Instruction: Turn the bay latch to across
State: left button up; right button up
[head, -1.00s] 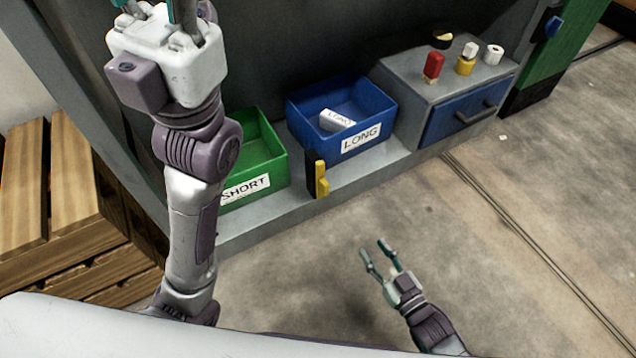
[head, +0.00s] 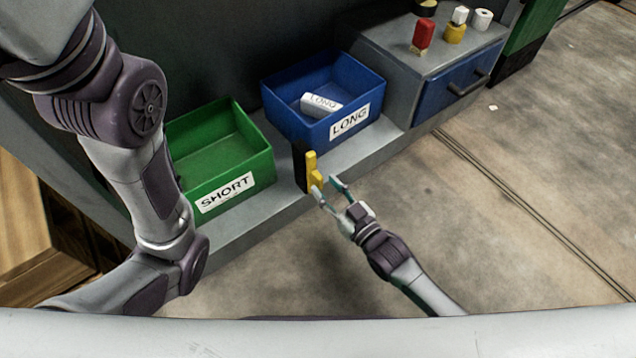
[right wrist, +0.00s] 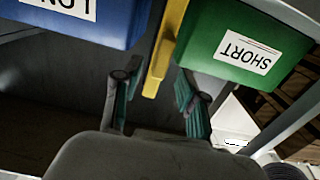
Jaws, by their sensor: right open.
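The yellow bay latch (head: 314,172) stands upright on a dark plate at the front edge of the grey shelf, between the green and blue bins. My right gripper (head: 326,186) is open beside the latch's lower end, in front of the shelf. In the right wrist view the latch (right wrist: 158,65) hangs between the two spread fingers of the right gripper (right wrist: 158,100), apart from both as far as I can tell. My left arm crosses the left of the head view, but its gripper is outside the picture.
A green SHORT bin (head: 221,158) and a blue LONG bin (head: 362,101) holding a white LONG roll (head: 320,104) stand on the shelf (head: 262,207). A blue drawer (head: 452,88) with small items above is at right. Floor in front is open.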

aim_at(321, 182)
jog(key=shift+b+x, duration=0.7)
jog(key=shift+x, duration=1.25)
grip_shut()
